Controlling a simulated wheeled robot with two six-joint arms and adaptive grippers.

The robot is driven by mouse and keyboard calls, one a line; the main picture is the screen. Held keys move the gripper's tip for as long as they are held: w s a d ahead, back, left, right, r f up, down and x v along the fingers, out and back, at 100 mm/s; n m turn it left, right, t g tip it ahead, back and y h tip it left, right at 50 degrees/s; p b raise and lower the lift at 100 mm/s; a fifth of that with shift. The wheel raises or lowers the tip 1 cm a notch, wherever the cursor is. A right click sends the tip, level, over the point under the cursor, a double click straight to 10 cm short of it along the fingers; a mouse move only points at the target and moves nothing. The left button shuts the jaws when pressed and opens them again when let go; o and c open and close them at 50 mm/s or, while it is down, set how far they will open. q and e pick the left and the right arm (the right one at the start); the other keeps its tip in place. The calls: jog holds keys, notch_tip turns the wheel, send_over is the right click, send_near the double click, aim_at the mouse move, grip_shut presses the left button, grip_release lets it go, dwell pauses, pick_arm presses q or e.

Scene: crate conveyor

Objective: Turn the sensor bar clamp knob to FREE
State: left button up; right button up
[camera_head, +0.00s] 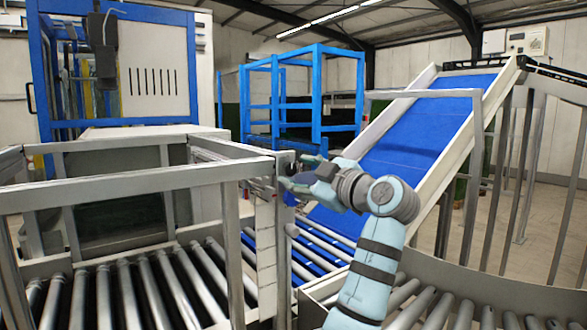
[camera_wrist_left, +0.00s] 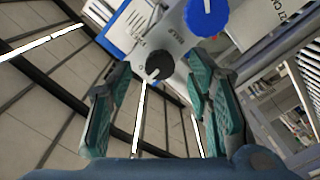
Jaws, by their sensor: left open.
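My left gripper (camera_head: 300,175) is open and empty in the head view, close to the grey post (camera_head: 268,235) at the corner of the railing. In the left wrist view its two green-padded fingers (camera_wrist_left: 158,88) stand apart. A black round knob (camera_wrist_left: 159,65) with a light pointer mark sits on a pale plate (camera_wrist_left: 172,42), in line with the gap between the fingertips. I cannot tell whether the fingers reach around it. A larger blue knob (camera_wrist_left: 207,16) is above and to its right. The lettering beside the knobs is too small and turned to read surely.
Grey rails (camera_head: 130,188) enclose the roller conveyor (camera_head: 150,290) on the left. A blue inclined belt (camera_head: 425,135) rises behind my arm. A curved roller section (camera_head: 440,305) lies at lower right. A blue frame (camera_head: 300,95) stands behind.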

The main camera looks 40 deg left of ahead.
aim_at(289, 169)
pick_arm(q)
jog(key=shift+x, duration=1.35)
jog(key=shift+s, duration=0.1)
jog(key=shift+c, duration=0.3)
grip_shut()
